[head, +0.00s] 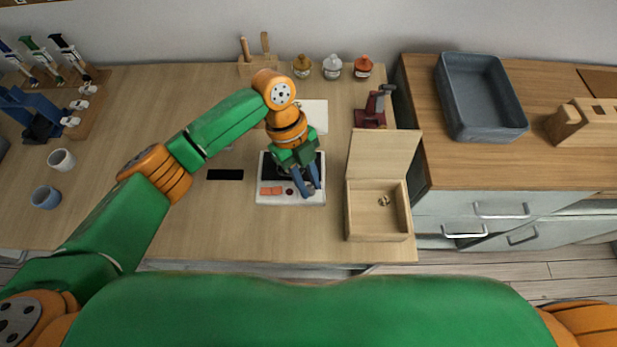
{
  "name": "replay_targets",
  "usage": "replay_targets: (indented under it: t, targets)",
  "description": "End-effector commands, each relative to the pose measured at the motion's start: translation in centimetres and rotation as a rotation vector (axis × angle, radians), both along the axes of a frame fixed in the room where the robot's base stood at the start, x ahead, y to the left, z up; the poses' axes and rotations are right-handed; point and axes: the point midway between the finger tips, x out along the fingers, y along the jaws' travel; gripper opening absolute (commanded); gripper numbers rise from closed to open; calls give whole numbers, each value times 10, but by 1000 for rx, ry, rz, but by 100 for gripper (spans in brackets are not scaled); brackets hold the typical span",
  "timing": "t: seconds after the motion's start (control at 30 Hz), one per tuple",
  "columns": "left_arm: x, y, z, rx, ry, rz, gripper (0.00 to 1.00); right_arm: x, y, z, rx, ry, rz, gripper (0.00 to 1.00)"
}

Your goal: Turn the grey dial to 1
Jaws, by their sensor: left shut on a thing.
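A white device (290,200) with a dark upper panel lies flat on the wooden counter, near the middle of the head view. Its front strip has salmon-coloured patches (271,190), a small dark red knob (289,191) and, at the right, the grey dial (309,188). My left gripper (307,191) reaches down over the device from behind, its blue fingers shut on the grey dial. The fingers cover most of the dial, so its pointer and numbers cannot be read. My right gripper is out of view.
An open wooden box (376,234) stands just right of the device, with a small item inside. A dark red tool (371,115) and several small jars (333,66) stand behind. A black strip (225,174) lies to the left. The counter's front left is clear.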

Motion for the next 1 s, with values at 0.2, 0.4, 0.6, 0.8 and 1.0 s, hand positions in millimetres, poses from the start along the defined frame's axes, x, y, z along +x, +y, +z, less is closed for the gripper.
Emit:
replay_targets:
  t: [0.2, 0.4, 0.6, 0.8, 1.0]
  targets:
    - [-2, 2, 7, 2, 3, 151, 0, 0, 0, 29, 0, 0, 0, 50]
    - [-3, 2, 7, 1, 3, 340, 0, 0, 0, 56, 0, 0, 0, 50]
    - [-4, 3, 7, 2, 2, 530, 0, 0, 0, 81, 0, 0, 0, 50]
    - [-6, 3, 7, 2, 2, 719, 0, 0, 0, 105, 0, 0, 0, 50]
    - [-7, 3, 6, 1, 2, 910, 0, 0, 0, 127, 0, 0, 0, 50]
